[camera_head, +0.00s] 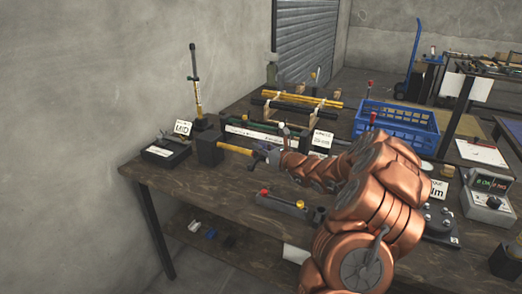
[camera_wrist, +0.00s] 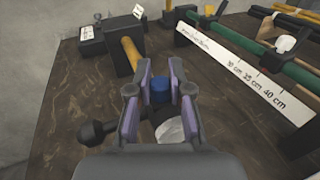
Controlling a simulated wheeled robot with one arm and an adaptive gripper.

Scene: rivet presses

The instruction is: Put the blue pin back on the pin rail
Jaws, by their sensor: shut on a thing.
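The blue pin (camera_wrist: 159,88) shows between the fingers of my gripper (camera_wrist: 158,92) in the wrist view, and the gripper is shut on it. In the head view my gripper (camera_head: 262,156) is over the left part of the workbench, close to the end of a yellow handle. I cannot make out the blue pin in the head view. The pin rail looks to be the low grey bar (camera_head: 283,204) near the bench's front edge, with a red pin (camera_head: 263,192) and a yellow pin (camera_head: 300,204) on it. My gripper is behind and above this bar.
A white ruler strip (camera_wrist: 232,66) and rods lie behind and to the right. A blue crate (camera_head: 397,124) stands farther back. Bare bench lies left of the bar.

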